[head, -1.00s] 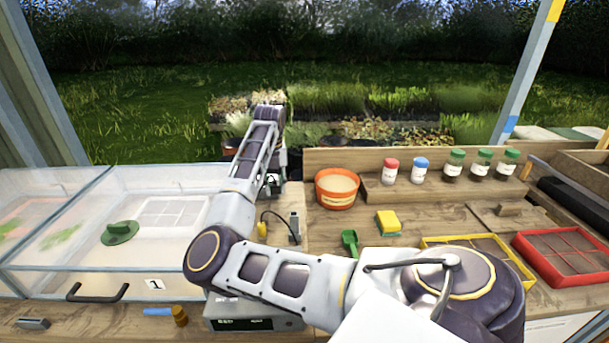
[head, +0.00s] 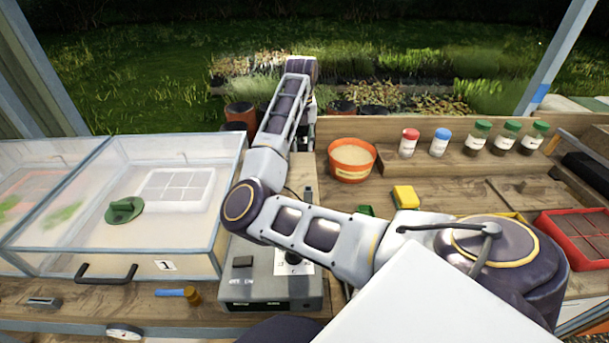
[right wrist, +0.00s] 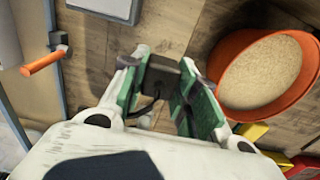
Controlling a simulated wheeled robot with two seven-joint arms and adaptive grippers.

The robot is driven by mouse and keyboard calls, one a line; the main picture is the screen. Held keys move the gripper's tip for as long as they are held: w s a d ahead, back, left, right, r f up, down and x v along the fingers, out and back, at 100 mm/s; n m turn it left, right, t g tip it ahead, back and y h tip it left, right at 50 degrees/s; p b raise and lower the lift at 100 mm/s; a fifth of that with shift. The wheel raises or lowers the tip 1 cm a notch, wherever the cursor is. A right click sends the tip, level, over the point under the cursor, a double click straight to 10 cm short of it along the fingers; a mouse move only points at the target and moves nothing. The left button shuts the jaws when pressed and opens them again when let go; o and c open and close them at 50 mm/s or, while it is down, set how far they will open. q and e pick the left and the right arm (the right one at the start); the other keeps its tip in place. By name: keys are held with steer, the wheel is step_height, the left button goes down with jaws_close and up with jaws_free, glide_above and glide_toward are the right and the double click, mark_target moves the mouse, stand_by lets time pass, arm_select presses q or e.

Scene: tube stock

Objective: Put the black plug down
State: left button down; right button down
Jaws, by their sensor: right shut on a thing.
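My right gripper (right wrist: 165,100) is shut on the black plug (right wrist: 163,76), which shows as a dark block between the green finger pads in the right wrist view. A thin black cable curves beside it between the fingers. Whether the plug touches the surface beneath cannot be told. In the head view my right arm reaches away over the bench and hides the gripper and the plug. My left gripper is not in view.
An orange pot (head: 352,161) of pale grain stands right of my forearm. A grey device (head: 270,287) with a black switch sits below my elbow. Several jars (head: 440,143) line the back right.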

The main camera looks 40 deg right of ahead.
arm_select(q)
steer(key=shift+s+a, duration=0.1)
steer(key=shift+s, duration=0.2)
arm_select(e)
steer(key=shift+s+a, duration=0.1)
steer(key=shift+a, duration=0.15)
steer(key=shift+f, duration=0.1)
glide_above(302, 176)
steer(key=shift+f, duration=3.05)
steer(key=shift+f, duration=0.1)
steer(key=shift+f, duration=1.75)
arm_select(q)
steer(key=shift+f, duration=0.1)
arm_select(e)
steer(key=shift+f, duration=0.1)
steer(key=shift+f, duration=0.2)
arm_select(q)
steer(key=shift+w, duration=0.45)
